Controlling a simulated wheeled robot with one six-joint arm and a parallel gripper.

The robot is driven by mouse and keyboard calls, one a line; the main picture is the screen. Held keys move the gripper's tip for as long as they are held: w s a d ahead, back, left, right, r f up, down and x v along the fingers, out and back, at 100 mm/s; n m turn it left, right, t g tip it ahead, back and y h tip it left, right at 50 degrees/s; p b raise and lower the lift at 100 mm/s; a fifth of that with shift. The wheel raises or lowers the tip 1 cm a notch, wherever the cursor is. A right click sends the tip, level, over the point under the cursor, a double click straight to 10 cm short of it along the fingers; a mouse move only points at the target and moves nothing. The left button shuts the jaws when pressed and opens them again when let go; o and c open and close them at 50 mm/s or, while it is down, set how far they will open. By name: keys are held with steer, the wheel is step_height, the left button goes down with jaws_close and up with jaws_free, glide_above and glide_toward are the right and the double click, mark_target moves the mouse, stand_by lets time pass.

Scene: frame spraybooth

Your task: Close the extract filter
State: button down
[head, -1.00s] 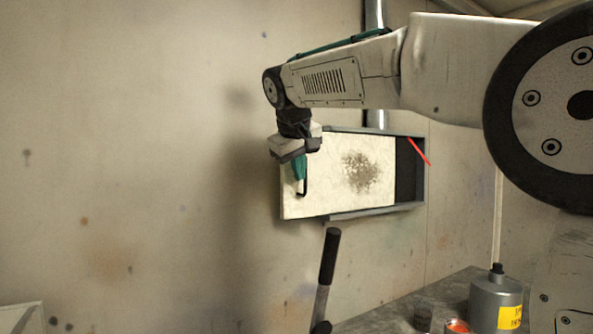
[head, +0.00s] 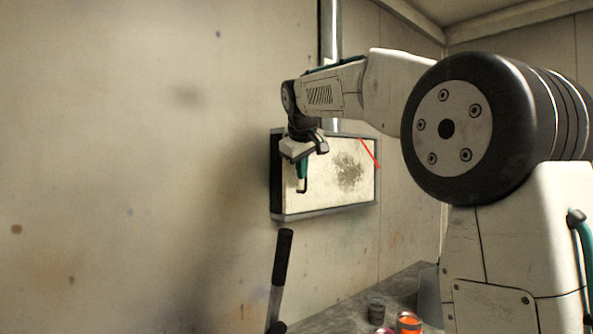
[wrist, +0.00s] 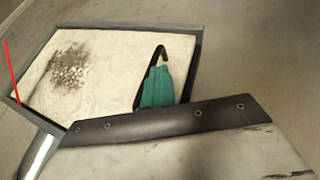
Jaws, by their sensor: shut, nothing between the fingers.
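The extract filter (head: 326,190) is a cream panel with a dark stain, inside a grey wall frame (head: 330,212). It also shows in the wrist view (wrist: 110,85). A dark strip shows at the frame's left side in the head view; I cannot tell whether it is a gap or the side wall. A thin black handle (head: 306,187) stands near the panel's left end. My gripper (head: 302,177) is shut and empty, its teal fingers pointing down just left of the handle. In the wrist view the fingers (wrist: 158,70) hide part of the handle; contact is unclear.
A red strip (head: 370,152) hangs at the frame's upper right. A grey pipe (head: 331,60) runs up the wall above. A black-handled lever (head: 283,258) rises in front, below the frame. A bench (head: 345,310) with small cans (head: 409,322) stands lower right. The wall to the left is clear.

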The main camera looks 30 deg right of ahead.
steer(key=shift+d, duration=0.1)
steer(key=s+a+r, duration=0.6)
steer(key=a+r, duration=0.1)
steer(key=r, duration=0.1)
steer(key=shift+s, duration=0.4)
steer(key=s+a+f+m+g+y, duration=0.1)
steer(key=s+a+f+g, duration=0.1)
steer(key=s+f, duration=1.5)
steer(key=s+a+f+m+g+y, duration=0.2)
steer(key=s+a+f+g, duration=0.1)
steer(key=s+f, duration=1.5)
step_height(320, 180, down, 3)
steer(key=shift+s+a+r+y, duration=0.15)
steer(key=shift+s+a+y, duration=0.15)
steer(key=shift+a, duration=0.3)
